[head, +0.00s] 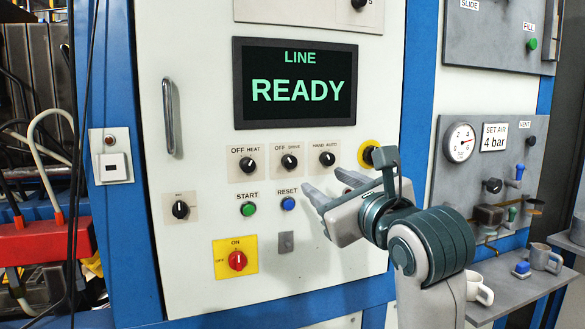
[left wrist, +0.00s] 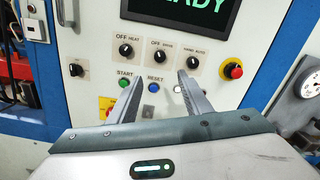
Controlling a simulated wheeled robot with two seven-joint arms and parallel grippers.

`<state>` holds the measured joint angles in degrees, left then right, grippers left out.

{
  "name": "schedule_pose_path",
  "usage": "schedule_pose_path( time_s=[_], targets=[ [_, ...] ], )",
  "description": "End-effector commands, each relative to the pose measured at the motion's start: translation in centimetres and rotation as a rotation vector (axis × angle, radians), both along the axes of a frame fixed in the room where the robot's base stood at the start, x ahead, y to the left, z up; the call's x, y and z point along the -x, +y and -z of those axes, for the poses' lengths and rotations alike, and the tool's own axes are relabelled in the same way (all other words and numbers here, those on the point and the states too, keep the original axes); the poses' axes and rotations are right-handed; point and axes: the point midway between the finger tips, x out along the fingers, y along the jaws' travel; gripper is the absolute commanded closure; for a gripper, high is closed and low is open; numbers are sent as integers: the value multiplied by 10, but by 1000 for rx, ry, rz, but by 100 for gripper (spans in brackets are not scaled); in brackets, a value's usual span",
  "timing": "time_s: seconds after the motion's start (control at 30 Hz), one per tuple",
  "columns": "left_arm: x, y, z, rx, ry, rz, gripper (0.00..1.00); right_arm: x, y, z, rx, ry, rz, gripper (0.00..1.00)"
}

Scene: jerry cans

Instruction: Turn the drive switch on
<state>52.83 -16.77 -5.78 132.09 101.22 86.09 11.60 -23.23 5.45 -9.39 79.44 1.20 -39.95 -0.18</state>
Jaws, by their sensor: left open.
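The drive switch (head: 290,162) is a black rotary knob on a pale plate, with OFF printed at its upper left, between the heat and hand/auto knobs. It also shows in the left wrist view (left wrist: 159,57); the exact direction of its pointer is hard to tell. My left gripper (head: 322,180) is open and empty in front of the panel, to the lower right of the switch in the head view. In the left wrist view its two fingertips (left wrist: 160,76) stand apart, with the switch just above the gap between them. No contact shows. My right gripper is not in view.
The heat knob (head: 248,165) and hand/auto knob (head: 327,159) flank the switch. Below are the green start button (head: 249,209) and blue reset button (head: 288,204). A red mushroom button (left wrist: 233,71) is to the right. The screen (head: 297,84) reads LINE READY. A handle (head: 169,117) protrudes at left.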

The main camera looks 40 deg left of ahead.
Motion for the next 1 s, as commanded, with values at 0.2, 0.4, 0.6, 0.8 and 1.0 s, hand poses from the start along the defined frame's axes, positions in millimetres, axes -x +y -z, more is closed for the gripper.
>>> schedule_pose_path(
  time_s=[0.2,0.4,0.6,0.8,1.0],
  targets=[
    [0,0,0,-2,3,-2,55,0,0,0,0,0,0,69],
    [-3,5,0,-4,4,-4,55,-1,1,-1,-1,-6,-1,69],
    [-10,21,-1,-5,5,-6,55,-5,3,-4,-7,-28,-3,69],
    [-25,49,-2,-6,7,-7,55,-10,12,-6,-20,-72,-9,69],
    [-41,81,-2,-5,6,-8,55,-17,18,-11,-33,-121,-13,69]
  ],
)
